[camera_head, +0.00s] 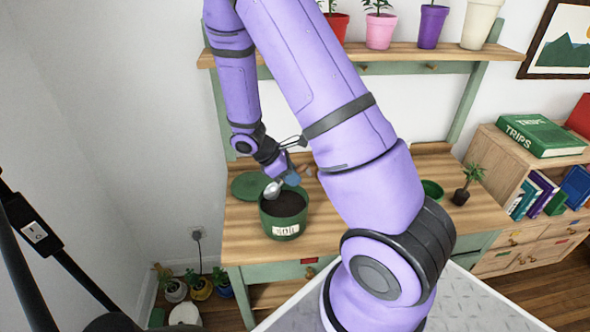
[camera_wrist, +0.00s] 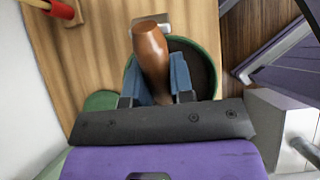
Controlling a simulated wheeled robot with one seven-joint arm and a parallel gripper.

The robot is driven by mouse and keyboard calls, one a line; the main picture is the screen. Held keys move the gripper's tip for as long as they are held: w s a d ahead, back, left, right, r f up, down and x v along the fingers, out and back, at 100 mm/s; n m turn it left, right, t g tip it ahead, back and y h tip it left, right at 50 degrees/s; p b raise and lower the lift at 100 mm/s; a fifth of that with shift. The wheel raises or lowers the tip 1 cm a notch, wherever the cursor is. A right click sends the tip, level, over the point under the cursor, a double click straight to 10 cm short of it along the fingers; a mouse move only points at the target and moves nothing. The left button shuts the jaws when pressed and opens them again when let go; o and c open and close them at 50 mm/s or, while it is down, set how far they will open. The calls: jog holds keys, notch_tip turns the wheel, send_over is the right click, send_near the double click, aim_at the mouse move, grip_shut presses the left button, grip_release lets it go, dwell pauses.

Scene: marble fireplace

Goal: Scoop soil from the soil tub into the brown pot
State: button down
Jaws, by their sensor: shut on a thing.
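The green soil tub (camera_head: 290,229) stands on the left part of the wooden bench, with a white label on its front and dark soil inside. In the wrist view the tub's green rim (camera_wrist: 216,62) and soil show behind the scoop. My gripper (camera_head: 290,177) is above the tub's back rim. Its blue fingers are shut on the scoop's brown handle (camera_wrist: 150,55). The scoop's silver head (camera_head: 272,190) is over the back left of the tub; I cannot tell whether it touches soil or holds any. I cannot make out a brown pot; my arm hides the bench's middle.
A round green lid (camera_head: 247,185) lies behind the tub at the left. A green dish (camera_head: 432,190) and a small plant in a dark pot (camera_head: 460,197) stand right of my arm. Several pots line the shelf (camera_head: 410,51) above. Bare bench lies left of the tub.

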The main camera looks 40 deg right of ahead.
aim_at(302, 164)
jog(key=shift+w+a+f, duration=0.1)
jog(key=shift+f, duration=0.55)
jog(key=shift+h, duration=0.3)
jog(key=shift+a+f, duration=0.1)
jog(key=shift+f, duration=2.8)
jog(key=shift+s+d+r+t+y, duration=0.15)
jog(key=shift+d+r+y, duration=0.15)
jog(key=shift+r, duration=1.15)
jog(key=shift+s+d+r+t+y, duration=0.1)
jog(key=shift+s+d+r+y, duration=0.2)
jog(key=shift+r, duration=1.1)
jog(key=shift+s+d+r+t+y, duration=0.15)
jog(key=shift+r+y, duration=0.25)
jog(key=shift+r, duration=1.05)
jog(key=shift+d+r+t+y, duration=0.25)
jog(key=shift+d+t+y, duration=0.15)
jog(key=shift+y, duration=0.2)
jog(key=shift+s+d+r+t+y, duration=0.15)
jog(key=shift+s+r+t+y, duration=0.15)
jog(key=shift+t+y, duration=0.4)
jog(key=shift+d+r+y, duration=0.1)
jog(key=shift+r+y, duration=0.05)
jog(key=shift+y, duration=0.25)
